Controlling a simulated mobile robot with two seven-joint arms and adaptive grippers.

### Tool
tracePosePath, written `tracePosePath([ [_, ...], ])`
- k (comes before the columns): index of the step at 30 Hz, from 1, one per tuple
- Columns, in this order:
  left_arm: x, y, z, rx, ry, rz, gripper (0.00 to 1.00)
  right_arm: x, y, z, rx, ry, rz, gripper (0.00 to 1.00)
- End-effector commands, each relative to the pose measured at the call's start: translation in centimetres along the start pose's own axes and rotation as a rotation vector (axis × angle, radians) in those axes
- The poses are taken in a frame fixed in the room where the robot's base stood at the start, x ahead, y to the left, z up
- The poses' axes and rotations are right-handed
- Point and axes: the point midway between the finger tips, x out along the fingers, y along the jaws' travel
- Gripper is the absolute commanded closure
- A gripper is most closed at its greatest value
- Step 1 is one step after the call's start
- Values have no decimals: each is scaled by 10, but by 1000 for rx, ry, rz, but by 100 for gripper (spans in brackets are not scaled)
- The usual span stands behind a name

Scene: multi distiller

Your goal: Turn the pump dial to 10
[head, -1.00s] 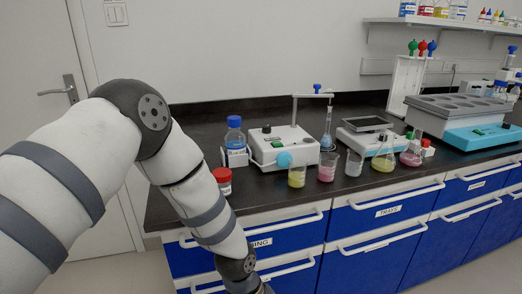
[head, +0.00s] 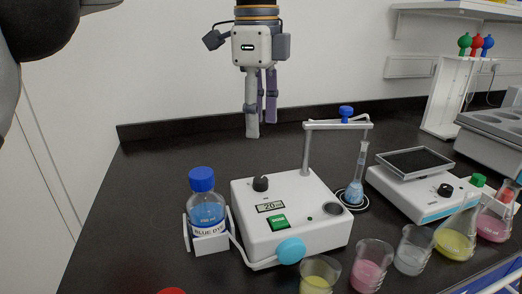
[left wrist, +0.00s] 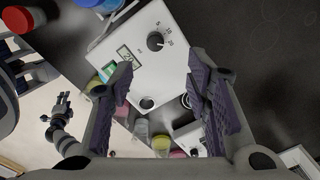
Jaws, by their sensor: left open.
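The white pump (head: 290,215) stands on the dark bench in the head view. Its black dial (head: 260,183) is on the top face, behind a small display (head: 270,207) that seems to read 20 ml. A green button is in front of the display. My left gripper (head: 261,122) hangs fingers down above and behind the dial, open and empty, apart from it. In the left wrist view the dial (left wrist: 155,41) shows beyond the open fingers, with printed numbers beside it. Another gripper (left wrist: 60,104), seemingly my right one, shows small at lower left; its jaws are unclear.
A blue-capped bottle (head: 206,209) sits in a holder left of the pump, joined by a tube. A post and flask (head: 356,190) stand at the pump's right. Several beakers (head: 369,270) line the front edge. A scale-like device (head: 415,178) is further right. Bench behind is clear.

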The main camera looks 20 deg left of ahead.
Motion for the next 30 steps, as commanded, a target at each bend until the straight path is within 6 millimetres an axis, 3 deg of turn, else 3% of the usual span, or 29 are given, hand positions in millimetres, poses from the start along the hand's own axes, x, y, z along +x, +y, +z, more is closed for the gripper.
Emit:
tracePosePath([
  [5,12,1,0,1,0,2,56,-1,0,1,1,-1,1,59],
  [12,72,2,0,1,1,2,56,-5,0,-1,1,10,0,59],
  [18,109,1,-1,0,2,1,56,-7,0,-2,1,15,0,59],
  [29,120,0,-1,-1,1,-2,56,-7,0,-3,1,16,0,59],
  [30,120,0,-1,-1,1,-2,63,-7,0,-3,1,16,0,59],
])
